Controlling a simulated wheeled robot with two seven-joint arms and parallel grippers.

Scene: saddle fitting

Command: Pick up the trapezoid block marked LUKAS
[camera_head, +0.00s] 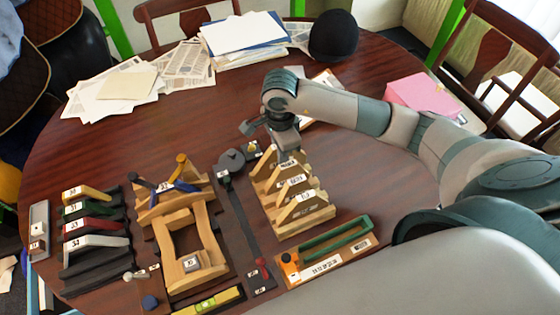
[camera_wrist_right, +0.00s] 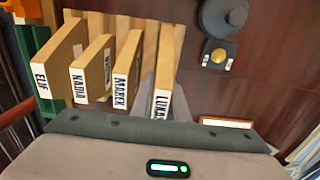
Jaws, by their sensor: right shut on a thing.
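The trapezoid block marked LUKAS (camera_wrist_right: 163,105) is a wooden block with a white label, at the right end of a row in the right wrist view. My right gripper (camera_head: 288,153) is shut on it at the far end of the wooden rack (camera_head: 304,229); grey fingers show beside the block in the wrist view. Whether the block still touches the rack is hidden. Blocks marked MAREK (camera_wrist_right: 127,72), NADIA (camera_wrist_right: 90,72) and ELIF (camera_wrist_right: 58,66) stand in the rack to its left. My left gripper is not in view.
A dark round gauge-like piece (camera_head: 231,161) lies left of the rack. A green frame (camera_head: 336,240) lies in front. A wooden saddle tree (camera_head: 190,250) and a holder with coloured pieces (camera_head: 95,240) stand left. Papers (camera_head: 125,85) and a black helmet (camera_head: 334,36) lie at the back.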

